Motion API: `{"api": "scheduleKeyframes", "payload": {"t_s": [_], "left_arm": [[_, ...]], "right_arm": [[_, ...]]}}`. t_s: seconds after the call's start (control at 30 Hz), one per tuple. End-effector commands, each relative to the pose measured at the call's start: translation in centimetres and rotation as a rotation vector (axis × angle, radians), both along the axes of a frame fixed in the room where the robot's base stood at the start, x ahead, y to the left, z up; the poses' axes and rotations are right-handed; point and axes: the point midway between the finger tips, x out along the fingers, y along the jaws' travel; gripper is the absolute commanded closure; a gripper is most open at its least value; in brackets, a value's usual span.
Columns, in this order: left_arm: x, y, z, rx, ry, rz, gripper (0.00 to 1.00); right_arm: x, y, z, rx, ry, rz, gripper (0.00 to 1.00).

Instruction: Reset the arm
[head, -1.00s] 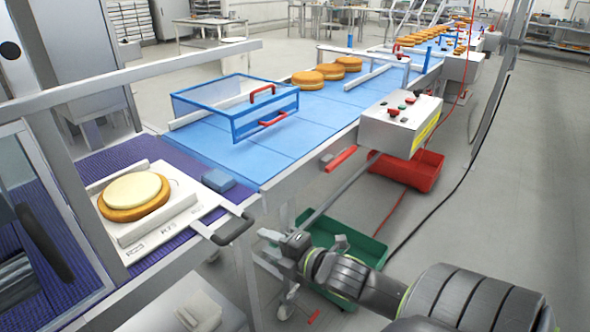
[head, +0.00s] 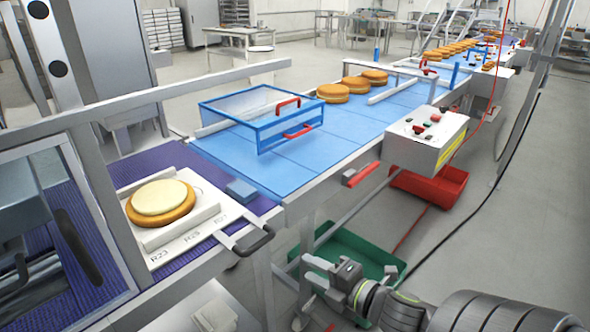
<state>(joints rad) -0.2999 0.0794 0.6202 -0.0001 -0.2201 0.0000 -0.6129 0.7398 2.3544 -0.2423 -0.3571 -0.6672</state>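My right arm comes in from the lower right. My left gripper is not in view. A white board (head: 190,238) with a black handle (head: 254,241) lies on the purple belt at the left. A round filled cake (head: 160,198) with a pale top rests on it.
A blue-framed clear guard (head: 262,118) with red handles stands over the blue conveyor (head: 350,128). Several rounds sit farther along. A control box (head: 425,140) juts from the conveyor's near side above a red crate (head: 430,187). The floor at right is mostly clear.

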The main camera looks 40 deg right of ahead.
Motion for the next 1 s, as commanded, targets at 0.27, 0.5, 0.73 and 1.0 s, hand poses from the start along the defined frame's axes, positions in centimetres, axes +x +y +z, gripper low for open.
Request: {"api": "scheduleKeyframes", "payload": {"t_s": [0.27,0.5,0.73,1.0], "left_arm": [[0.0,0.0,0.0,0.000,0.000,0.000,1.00],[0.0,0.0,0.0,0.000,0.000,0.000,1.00],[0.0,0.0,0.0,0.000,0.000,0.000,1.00],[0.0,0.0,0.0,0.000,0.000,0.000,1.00]], "right_arm": [[0.1,-0.1,-0.2,0.003,0.002,-0.004,0.64],[0.6,-4.3,-6.8,0.109,0.105,-0.150,0.64],[-1.1,-9.5,-19.2,0.325,0.279,-0.409,0.64],[-7.2,-10.8,-33.5,0.588,0.481,-0.714,0.64]]}}
